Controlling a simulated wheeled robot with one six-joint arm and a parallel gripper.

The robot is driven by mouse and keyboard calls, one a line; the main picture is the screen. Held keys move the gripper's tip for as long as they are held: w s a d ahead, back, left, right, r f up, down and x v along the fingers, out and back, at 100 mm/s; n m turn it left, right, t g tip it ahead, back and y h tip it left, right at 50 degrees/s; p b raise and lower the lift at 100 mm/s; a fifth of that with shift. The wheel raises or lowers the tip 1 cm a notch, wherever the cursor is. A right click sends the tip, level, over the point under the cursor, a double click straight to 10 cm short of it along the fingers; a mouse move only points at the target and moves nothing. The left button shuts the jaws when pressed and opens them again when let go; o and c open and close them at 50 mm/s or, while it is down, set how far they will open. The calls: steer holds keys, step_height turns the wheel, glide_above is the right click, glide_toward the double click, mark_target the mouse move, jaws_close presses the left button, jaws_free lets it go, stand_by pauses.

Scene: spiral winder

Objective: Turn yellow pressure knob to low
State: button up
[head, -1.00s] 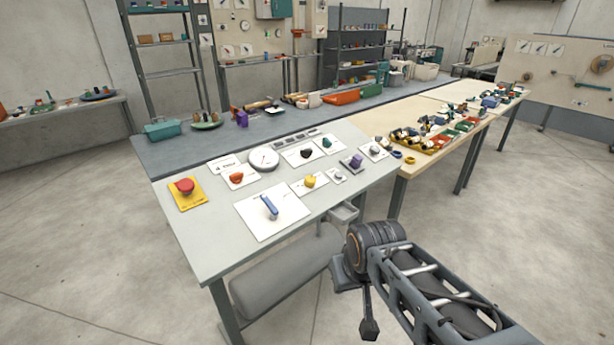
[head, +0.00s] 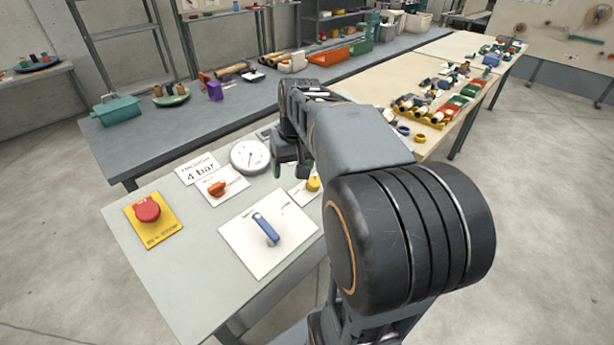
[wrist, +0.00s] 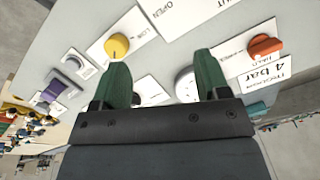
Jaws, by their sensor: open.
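The yellow knob (head: 313,184) sits on a white plate on the grey panel table, partly hidden behind my arm in the head view. In the wrist view the yellow knob (wrist: 117,45) shows whole, with the word LOW on the plate to its right. My gripper (wrist: 161,72) is open and empty, its two green fingers pointing at the panel. The yellow knob lies just beyond the left finger's tip, outside the gap between the fingers. In the head view my gripper (head: 292,160) hangs over the panel behind the yellow knob, mostly hidden by my arm.
An orange knob (head: 217,188), a blue lever (head: 266,229), a red emergency button (head: 147,209) and a round gauge (head: 250,157) stand on the same panel. A purple knob (wrist: 53,90) lies left in the wrist view.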

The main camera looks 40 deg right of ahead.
steer(key=r+m+y, duration=0.1)
steer(key=m, duration=0.1)
glide_above(314, 181)
steer(key=d, duration=0.2)
steer(key=shift+g, duration=0.3)
steer(key=f, duration=0.4)
steer(key=a+f, duration=0.1)
steer(key=f, duration=0.8)
steer(key=shift+a, duration=0.4)
steer(key=c, duration=0.9)
steer(key=shift+c, duration=0.2)
